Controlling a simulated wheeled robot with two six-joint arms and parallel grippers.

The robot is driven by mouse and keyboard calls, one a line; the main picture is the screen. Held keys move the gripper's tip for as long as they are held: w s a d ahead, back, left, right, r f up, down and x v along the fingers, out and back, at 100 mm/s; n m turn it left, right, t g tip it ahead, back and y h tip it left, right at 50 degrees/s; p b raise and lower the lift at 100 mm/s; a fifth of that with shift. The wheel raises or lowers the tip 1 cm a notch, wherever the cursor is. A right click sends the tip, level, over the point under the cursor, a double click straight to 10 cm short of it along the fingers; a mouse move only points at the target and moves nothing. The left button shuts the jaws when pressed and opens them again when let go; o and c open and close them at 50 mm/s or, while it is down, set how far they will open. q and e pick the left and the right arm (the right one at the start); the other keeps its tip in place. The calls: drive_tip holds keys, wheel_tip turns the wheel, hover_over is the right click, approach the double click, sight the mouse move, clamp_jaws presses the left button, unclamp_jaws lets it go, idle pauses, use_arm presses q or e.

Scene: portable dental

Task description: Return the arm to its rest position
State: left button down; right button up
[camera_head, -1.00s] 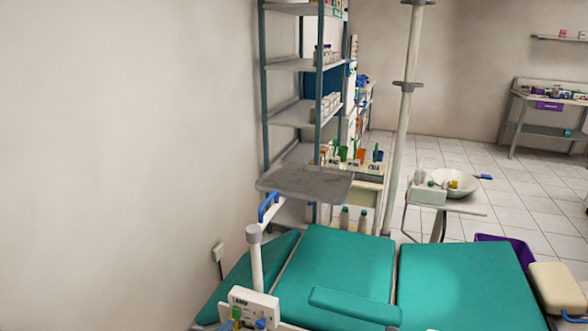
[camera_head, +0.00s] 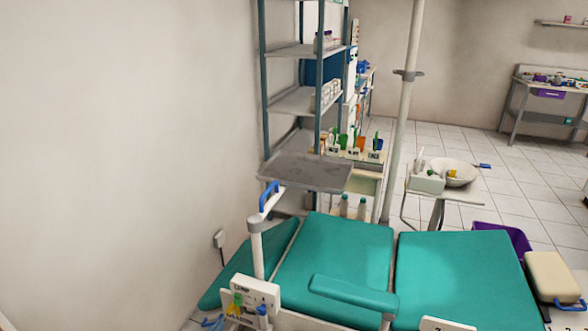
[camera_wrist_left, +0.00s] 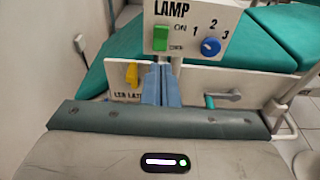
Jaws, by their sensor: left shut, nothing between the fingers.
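My left gripper (camera_wrist_left: 160,75) shows in the left wrist view with its two blue-grey fingers shut together and nothing between them. Its tips are just below the white LAMP panel (camera_wrist_left: 179,36), which has a green switch (camera_wrist_left: 161,38) and a blue knob (camera_wrist_left: 211,46). A yellow lever (camera_wrist_left: 131,74) on a lower panel is just left of the fingers. I cannot tell whether the fingers touch either panel. In the head view the LAMP panel (camera_head: 254,289) is at the bottom, and the gripper cannot be made out clearly. My right gripper is not in view.
The green dental chair (camera_head: 335,262) fills the lower middle. A grey tray (camera_head: 306,174) is on a post (camera_head: 257,245) behind the panel. A tall shelf (camera_head: 292,103) stands at the back. A basin (camera_head: 462,175) is to the right. Plain wall is at left.

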use_arm(q)
drive_tip(key=shift+f, duration=0.1)
